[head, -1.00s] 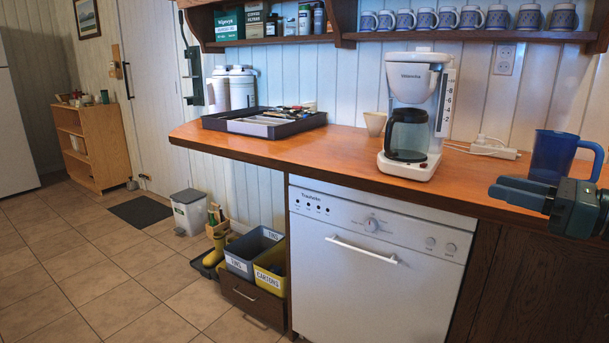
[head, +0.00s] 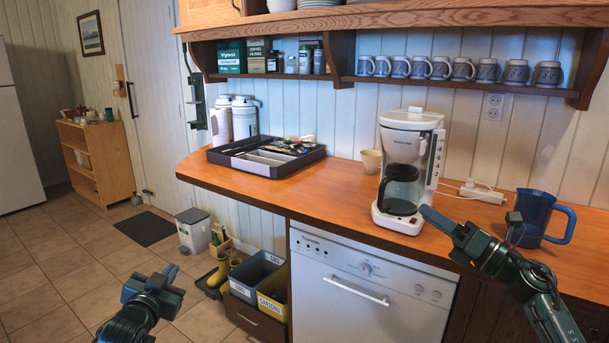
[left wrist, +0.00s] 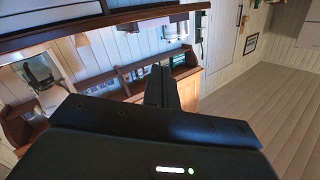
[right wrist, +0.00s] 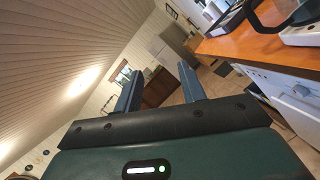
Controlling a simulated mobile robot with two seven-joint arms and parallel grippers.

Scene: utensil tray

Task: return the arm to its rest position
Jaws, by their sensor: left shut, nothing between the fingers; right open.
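My left gripper (head: 160,278) is in the lower left of the head view, over the tiled floor and in front of the counter. Its fingers are together and empty; they also show closed in the left wrist view (left wrist: 161,85). My right gripper (head: 442,226) is at the right of the head view, in front of the counter edge by the coffee maker and blue jug. Its fingers stand apart with nothing between them in the right wrist view (right wrist: 158,85).
The wooden counter (head: 320,195) holds a utensil tray (head: 223,158), a white coffee maker (head: 402,218), a beige cup (head: 371,161) and a blue jug (head: 534,215). Below are a dishwasher (head: 345,318) and bins (head: 240,290).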

